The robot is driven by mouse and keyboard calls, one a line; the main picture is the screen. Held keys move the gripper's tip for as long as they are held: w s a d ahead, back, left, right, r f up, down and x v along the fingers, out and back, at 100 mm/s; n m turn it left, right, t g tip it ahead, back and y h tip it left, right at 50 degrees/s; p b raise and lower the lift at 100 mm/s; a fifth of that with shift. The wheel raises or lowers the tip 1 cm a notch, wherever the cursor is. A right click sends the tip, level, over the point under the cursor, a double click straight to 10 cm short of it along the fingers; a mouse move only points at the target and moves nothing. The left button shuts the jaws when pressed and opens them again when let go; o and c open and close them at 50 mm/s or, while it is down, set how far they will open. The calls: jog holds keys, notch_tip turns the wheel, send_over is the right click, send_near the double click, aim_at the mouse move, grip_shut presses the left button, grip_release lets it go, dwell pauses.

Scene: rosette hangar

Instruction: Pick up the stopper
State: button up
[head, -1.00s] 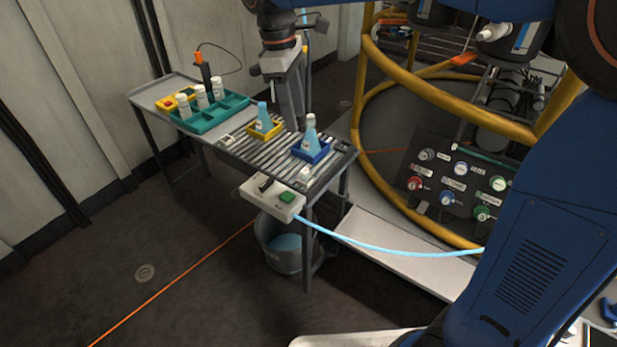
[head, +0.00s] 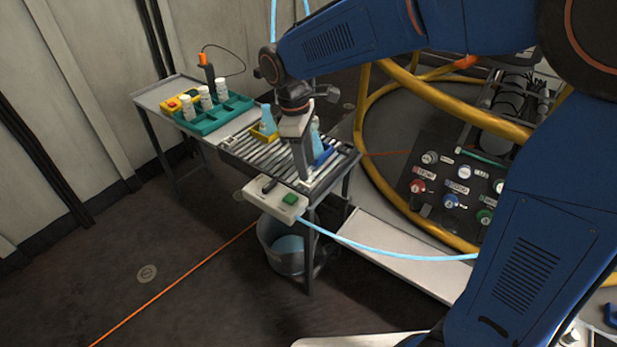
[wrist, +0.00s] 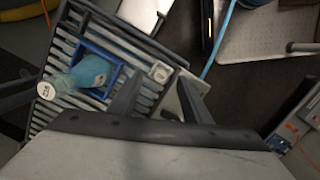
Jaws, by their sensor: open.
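A small white block-like piece (wrist: 160,72), which I take to be the stopper, sits at the end of the roller rack (head: 262,160). Its exact shape is too small to tell. In the wrist view it lies just beyond and between the fingertips of my gripper (wrist: 160,100), which is open and empty. A flask with blue contents (wrist: 88,72) stands in a blue square holder (wrist: 113,60), left of the fingers in the wrist view.
A second blue flask (head: 267,117) stands in a yellow holder (head: 257,134). A teal tray (head: 235,112) with white bottles is farther left. A bucket (head: 284,245) stands below. Yellow rails (head: 430,85) curve at right.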

jog(key=shift+s+d+f, duration=0.1)
jog(key=shift+d+f, duration=0.05)
jog(key=shift+f, duration=1.1)
jog(key=shift+c, duration=0.6)
jog(key=c, duration=0.8)
jog(key=shift+o, duration=0.2)
jog(key=shift+r, duration=0.1)
